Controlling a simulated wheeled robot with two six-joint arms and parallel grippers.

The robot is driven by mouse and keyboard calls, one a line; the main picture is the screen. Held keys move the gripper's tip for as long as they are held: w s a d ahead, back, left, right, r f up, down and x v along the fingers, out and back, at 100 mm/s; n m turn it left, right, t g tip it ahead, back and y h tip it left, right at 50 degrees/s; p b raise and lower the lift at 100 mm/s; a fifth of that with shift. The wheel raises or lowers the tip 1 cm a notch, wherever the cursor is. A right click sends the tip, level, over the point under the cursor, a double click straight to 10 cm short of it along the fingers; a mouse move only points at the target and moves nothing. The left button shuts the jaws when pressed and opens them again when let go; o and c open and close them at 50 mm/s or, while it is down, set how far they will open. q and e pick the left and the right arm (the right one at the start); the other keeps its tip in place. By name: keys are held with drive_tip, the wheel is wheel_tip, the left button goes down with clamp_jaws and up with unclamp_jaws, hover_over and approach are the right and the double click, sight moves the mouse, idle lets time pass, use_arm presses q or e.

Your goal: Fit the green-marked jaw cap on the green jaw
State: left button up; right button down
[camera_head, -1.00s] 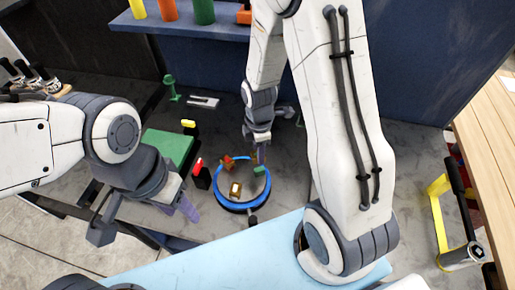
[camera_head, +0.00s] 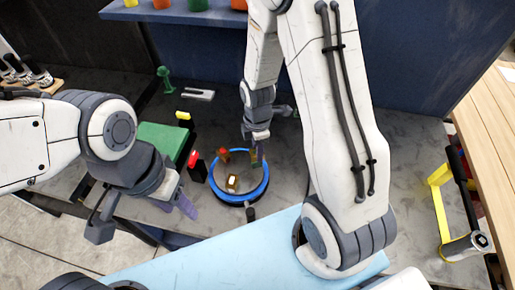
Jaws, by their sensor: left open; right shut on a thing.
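The positioner is a blue ring (camera_head: 264,186) on the grey bench, with small jaws inside it. An orange-red jaw (camera_head: 224,155) is at its back left and a gold-brown one (camera_head: 232,182) at its front left. The green jaw (camera_head: 254,163) is at the right side, mostly covered by my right gripper. My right gripper (camera_head: 258,152) points down over that side of the ring, shut on a small piece, apparently the green-marked jaw cap. Its fingers hide most of it, and I cannot tell whether it touches the jaw.
A green block (camera_head: 163,139), a red-topped black piece (camera_head: 196,168) and a yellow-topped piece (camera_head: 184,118) stand left of the ring. A green stand (camera_head: 165,80) is farther back. A blue shelf (camera_head: 178,17) holds colored cylinders. A yellow-framed item (camera_head: 440,215) stands at right.

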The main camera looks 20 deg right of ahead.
idle(0.3)
drive_tip(key=shift+f+b, duration=1.2)
drive_tip(key=shift+f, duration=0.35)
unclamp_jaws()
drive_tip(key=shift+r, duration=0.1)
wheel_tip(320, 180, up, 7)
drive_tip(key=p, duration=0.6)
drive_tip(key=shift+a, duration=0.1)
